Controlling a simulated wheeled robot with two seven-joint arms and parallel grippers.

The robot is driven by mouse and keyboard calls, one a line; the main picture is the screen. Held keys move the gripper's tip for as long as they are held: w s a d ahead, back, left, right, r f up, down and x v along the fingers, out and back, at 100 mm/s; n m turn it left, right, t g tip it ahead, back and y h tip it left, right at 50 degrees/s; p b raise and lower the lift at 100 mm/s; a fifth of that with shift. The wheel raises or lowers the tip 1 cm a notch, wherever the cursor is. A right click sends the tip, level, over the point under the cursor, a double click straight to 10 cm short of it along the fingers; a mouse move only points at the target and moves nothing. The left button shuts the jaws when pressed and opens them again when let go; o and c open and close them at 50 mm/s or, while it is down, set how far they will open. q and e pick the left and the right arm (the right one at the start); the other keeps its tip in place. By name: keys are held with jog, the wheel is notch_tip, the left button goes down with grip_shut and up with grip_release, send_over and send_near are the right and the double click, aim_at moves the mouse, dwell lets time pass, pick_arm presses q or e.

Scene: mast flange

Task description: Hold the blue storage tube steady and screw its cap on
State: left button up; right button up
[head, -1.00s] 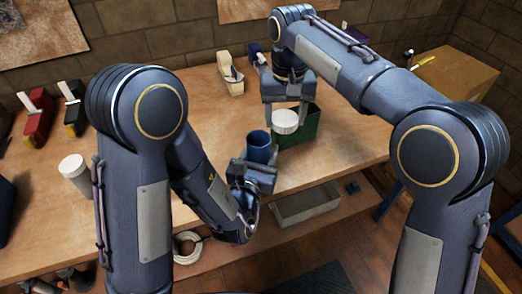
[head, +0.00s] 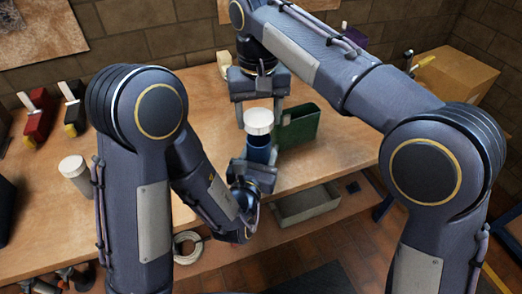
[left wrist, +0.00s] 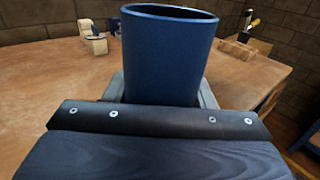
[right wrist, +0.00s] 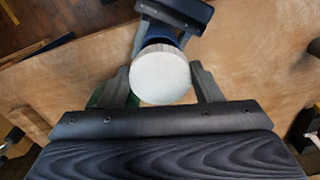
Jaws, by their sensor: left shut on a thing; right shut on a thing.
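The blue storage tube (head: 261,153) stands upright in my left gripper (head: 256,172), which is shut on it near the table's front edge. In the left wrist view the tube (left wrist: 168,60) shows its open top rim, with no cap in that picture. My right gripper (head: 258,113) is shut on the white cap (head: 259,119) and holds it above the tube. In the right wrist view the cap (right wrist: 160,76) sits between the fingers and hides most of the tube. The left wrist view suggests the cap is apart from the rim.
A green open bin (head: 299,127) stands close to the right of the tube. A white-lidded container (head: 75,172) stands at the left of the wooden table (head: 190,105). Red and black holders are at the back left. A grey tray (head: 306,203) lies on the lower shelf.

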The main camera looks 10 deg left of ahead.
aim_at(259, 134)
jog(key=shift+f, duration=1.35)
jog(key=shift+s, duration=0.1)
jog(key=shift+f, duration=0.85)
jog(key=shift+f, duration=0.55)
